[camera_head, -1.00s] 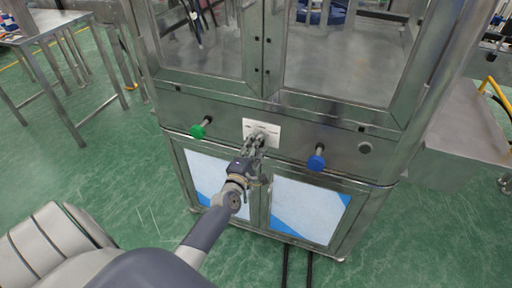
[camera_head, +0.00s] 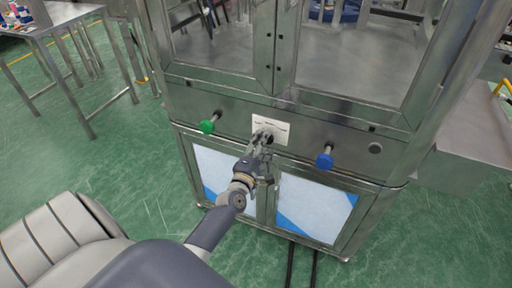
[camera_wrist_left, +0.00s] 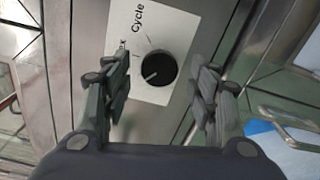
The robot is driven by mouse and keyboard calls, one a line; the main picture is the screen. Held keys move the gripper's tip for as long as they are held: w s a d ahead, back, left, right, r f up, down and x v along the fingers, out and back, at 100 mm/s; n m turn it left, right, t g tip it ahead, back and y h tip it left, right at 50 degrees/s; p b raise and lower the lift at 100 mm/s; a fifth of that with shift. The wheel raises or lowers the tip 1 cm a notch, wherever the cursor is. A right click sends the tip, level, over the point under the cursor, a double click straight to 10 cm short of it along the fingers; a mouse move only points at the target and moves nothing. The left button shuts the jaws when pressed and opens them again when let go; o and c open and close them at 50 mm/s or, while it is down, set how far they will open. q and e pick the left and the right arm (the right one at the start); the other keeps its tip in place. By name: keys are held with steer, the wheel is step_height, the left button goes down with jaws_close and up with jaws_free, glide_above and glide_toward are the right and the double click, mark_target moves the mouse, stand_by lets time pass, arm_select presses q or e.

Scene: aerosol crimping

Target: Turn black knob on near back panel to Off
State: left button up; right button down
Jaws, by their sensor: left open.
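The black knob (camera_wrist_left: 158,68) sits on a white label plate (camera_wrist_left: 178,30) marked "Cycle" in the left wrist view. Its pale pointer line aims toward the lower left of that view. My left gripper (camera_wrist_left: 162,92) is open, with one finger on each side of the knob and a visible gap to both. In the head view the left gripper (camera_head: 262,142) is in front of the white plate (camera_head: 270,127) on the steel panel and partly hides the knob. My right gripper is not in view.
A green knob (camera_head: 208,126) is left of the plate and a blue knob (camera_head: 325,160) is right of it. The steel cabinet (camera_head: 225,106) has glazed doors above and white-blue panels below. A steel table (camera_head: 60,15) stands at the left.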

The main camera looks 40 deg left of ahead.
arm_select(q)
steer(key=v, duration=1.1)
steer(key=s+d+f+m+g+h, duration=0.1)
steer(key=s+d+f+m+g, duration=0.2)
steer(key=f, duration=0.7)
steer(key=s+d+f+m+g+h, duration=0.25)
steer(key=s+f+m, duration=0.2)
steer(key=f, duration=0.55)
steer(key=s+d+f+m+g+h, duration=0.1)
steer(key=s+d+f+m+g, duration=0.25)
steer(key=f, duration=0.65)
steer(key=s+f+m+g, duration=0.2)
steer(key=s+f+m, duration=0.3)
steer(key=s, duration=0.4)
steer(key=s+d+f+m+g, duration=0.1)
steer(key=s+f+m+g, duration=0.2)
steer(key=s+f, duration=0.3)
steer(key=s+d+f+m+g, duration=0.1)
steer(key=s+f+m, duration=0.5)
steer(key=s, duration=0.8)
steer(key=shift+d+f+m+g, duration=0.2)
steer(key=shift+f+m+g, duration=0.15)
steer(key=shift+g, duration=0.45)
steer(key=shift+y, duration=0.25)
